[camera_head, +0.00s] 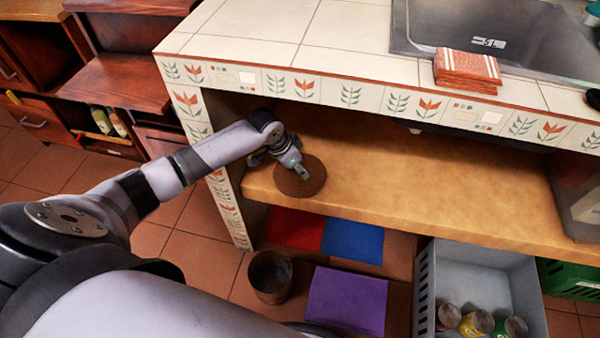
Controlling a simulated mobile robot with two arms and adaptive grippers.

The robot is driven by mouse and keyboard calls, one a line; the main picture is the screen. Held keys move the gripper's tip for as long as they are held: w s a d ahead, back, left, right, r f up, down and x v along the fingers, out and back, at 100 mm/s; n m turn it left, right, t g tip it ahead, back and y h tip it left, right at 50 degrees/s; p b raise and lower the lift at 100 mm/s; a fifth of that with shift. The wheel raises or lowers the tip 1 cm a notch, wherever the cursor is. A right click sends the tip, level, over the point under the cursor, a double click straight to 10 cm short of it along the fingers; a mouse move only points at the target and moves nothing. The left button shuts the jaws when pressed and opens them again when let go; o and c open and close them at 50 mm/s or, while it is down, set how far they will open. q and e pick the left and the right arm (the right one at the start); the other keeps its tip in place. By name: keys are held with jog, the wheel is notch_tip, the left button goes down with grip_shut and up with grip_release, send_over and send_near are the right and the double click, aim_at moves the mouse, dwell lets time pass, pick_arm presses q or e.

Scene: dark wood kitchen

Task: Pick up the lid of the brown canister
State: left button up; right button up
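A round, flat brown disc (313,183), which looks like the lid, lies on the tan shelf under the tiled counter, near the shelf's left end. My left gripper (296,168) reaches in from the left and is over the disc, covering its upper left part. I cannot tell whether its fingers touch the disc or how far apart they are. A brown canister (270,278) stands upright on the floor below the shelf, with its top open and its inside dark. My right gripper is not in view.
The tiled counter (350,40) edge and left post stand close to my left arm. The tan shelf (430,180) is clear right of the disc. Below are a grey crate (425,290) with several cans and a purple sheet (345,300).

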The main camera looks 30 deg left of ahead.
pick_arm(q)
jog(key=c, duration=0.7)
jog(key=shift+o, duration=0.2)
